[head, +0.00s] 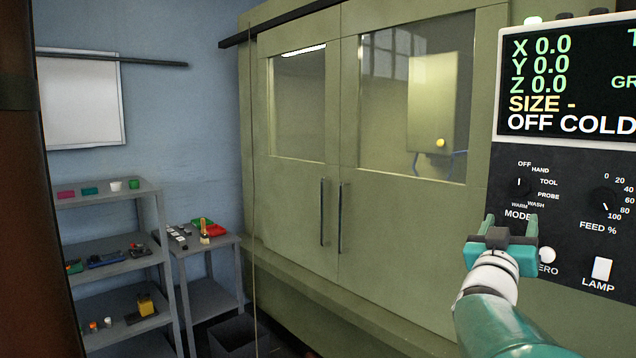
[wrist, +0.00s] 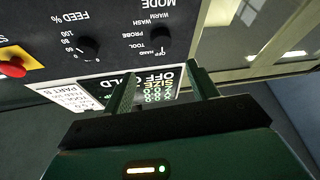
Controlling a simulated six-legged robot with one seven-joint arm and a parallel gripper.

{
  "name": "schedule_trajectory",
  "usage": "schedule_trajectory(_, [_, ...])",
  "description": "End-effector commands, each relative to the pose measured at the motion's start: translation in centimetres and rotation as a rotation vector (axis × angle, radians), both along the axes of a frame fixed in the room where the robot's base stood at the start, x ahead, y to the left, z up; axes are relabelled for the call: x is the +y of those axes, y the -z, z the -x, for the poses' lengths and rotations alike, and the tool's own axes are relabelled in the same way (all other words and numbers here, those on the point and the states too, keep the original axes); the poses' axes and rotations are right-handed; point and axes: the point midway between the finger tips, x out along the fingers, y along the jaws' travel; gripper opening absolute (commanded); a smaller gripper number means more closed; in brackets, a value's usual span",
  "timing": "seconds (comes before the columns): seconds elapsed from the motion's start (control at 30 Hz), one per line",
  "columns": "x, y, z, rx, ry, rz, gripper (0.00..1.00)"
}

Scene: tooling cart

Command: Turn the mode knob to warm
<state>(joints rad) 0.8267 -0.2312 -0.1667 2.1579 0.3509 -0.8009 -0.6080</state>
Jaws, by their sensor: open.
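The mode knob (head: 520,184) is a small black dial on the dark control panel at the right of the head view. Its white mark points up, near OFF, and WARM is printed at its lower left. The screen (head: 565,85) above reads OFF COLD. My gripper (head: 511,228) shows just below the knob in the head view, open and empty. In the wrist view, where the panel appears upside down, the knob (wrist: 158,38) lies beyond the gap between my two fingers (wrist: 162,74), apart from them.
The feed dial (head: 606,203) is right of the mode knob, with a white lamp switch (head: 601,268) below it. A red button (wrist: 13,68) shows in the wrist view. A green cabinet (head: 390,220) with closed doors stands left of the panel; shelves (head: 110,250) stand farther left.

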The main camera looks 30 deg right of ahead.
Motion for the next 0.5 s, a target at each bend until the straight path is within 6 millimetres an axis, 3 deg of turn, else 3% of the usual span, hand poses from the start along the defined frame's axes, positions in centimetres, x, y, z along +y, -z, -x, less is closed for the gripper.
schedule_trajectory(0.5, [-8.8, -3.6, -2.8, 0.001, -0.004, -0.001, 0.58])
